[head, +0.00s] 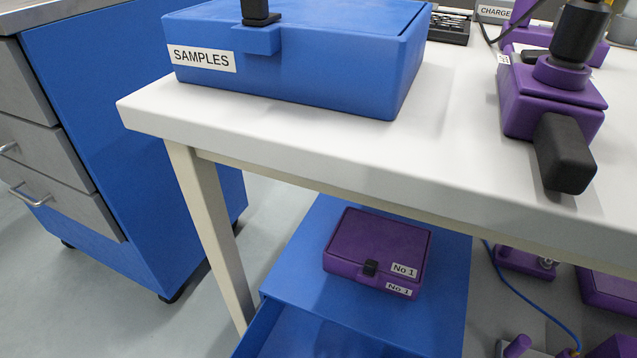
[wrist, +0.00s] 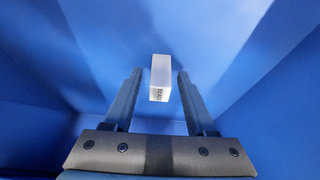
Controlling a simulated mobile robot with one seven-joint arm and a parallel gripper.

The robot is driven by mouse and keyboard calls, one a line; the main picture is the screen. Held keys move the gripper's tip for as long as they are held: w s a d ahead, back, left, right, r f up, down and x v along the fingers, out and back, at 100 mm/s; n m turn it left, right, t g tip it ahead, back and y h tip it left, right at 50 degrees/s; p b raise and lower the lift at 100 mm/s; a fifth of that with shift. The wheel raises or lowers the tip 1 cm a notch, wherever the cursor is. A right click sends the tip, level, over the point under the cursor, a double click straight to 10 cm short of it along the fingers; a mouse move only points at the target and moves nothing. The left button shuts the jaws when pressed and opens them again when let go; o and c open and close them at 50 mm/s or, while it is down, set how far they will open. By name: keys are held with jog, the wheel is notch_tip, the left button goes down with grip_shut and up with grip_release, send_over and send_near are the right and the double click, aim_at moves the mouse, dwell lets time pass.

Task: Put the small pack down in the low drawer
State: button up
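The small pack (wrist: 160,76) is a white block with dark print on its near end, in the wrist view. It lies inside a blue drawer (wrist: 240,90), whose walls surround it. My gripper (wrist: 160,78) is open, with one finger to each side of the pack and a visible gap on both sides. How far the pack sits below the fingertips is hard to tell. In the head view, an open blue drawer (head: 300,338) shows at the bottom edge, under the table. My gripper and the pack do not show there.
A white table (head: 400,150) overhangs the drawer, with a leg (head: 215,235) beside it. A purple No 1 box (head: 375,245) sits on the blue unit. A blue SAMPLES box (head: 300,70) and a purple device (head: 550,95) stand on the table. A drawer cabinet (head: 110,130) is left.

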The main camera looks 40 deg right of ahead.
jog(key=p+v, duration=0.7)
jog(key=v, duration=0.5)
jog(key=shift+r, duration=0.15)
dwell(0.3)
